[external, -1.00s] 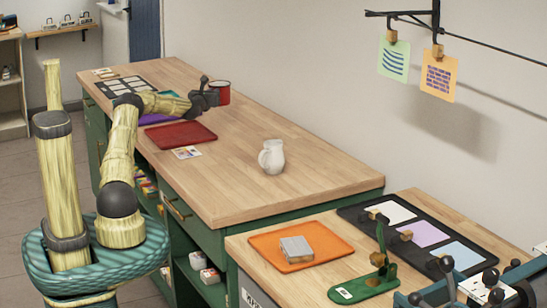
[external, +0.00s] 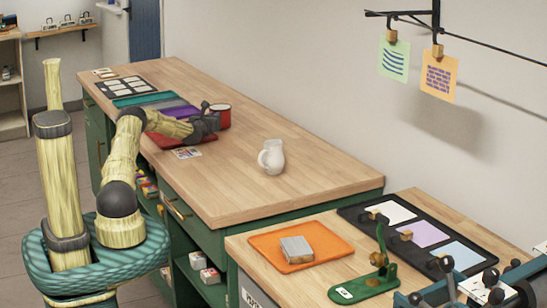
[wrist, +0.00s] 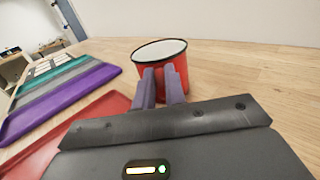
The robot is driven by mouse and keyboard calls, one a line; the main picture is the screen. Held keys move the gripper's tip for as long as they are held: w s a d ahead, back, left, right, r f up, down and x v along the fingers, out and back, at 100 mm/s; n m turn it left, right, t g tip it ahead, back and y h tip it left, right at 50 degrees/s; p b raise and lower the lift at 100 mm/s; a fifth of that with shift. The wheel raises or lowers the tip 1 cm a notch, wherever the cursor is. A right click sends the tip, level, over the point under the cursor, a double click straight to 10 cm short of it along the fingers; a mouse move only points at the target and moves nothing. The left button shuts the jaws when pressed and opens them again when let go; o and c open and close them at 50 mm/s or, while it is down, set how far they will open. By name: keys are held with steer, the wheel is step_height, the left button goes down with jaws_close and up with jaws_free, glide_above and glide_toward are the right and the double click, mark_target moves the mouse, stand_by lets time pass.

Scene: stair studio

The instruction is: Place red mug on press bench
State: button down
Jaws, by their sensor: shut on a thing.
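The red mug (external: 221,114) has a dark rim and a pale inside. In the wrist view the mug (wrist: 188,85) is between and just beyond the purple fingers of my gripper (wrist: 165,82). My gripper (external: 212,117) is shut on the mug over the long wooden worktop (external: 240,189). I cannot tell whether the mug is clear of the wood. A lower wooden bench (external: 259,257) stands at the front right, with a green lever device (external: 365,285) on it; whether this is the press bench is not labelled.
A white pitcher (external: 271,157) stands mid-worktop. A red tray (external: 165,143) and a purple tray (wrist: 60,103) lie left of the mug. On the lower bench are an orange tray (external: 262,244) with a grey block (external: 297,249) and a dark rack (external: 352,213). Bare wood surrounds the pitcher.

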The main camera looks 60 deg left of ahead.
steer(key=shift+f, duration=0.1)
steer(key=c, duration=1.5)
jaws_free()
steer(key=shift+o, duration=0.2)
steer(key=shift+b+v, duration=0.3)
steer(key=shift+v, duration=5.8)
steer(key=shift+o, duration=0.4)
steer(key=shift+a, duration=0.1)
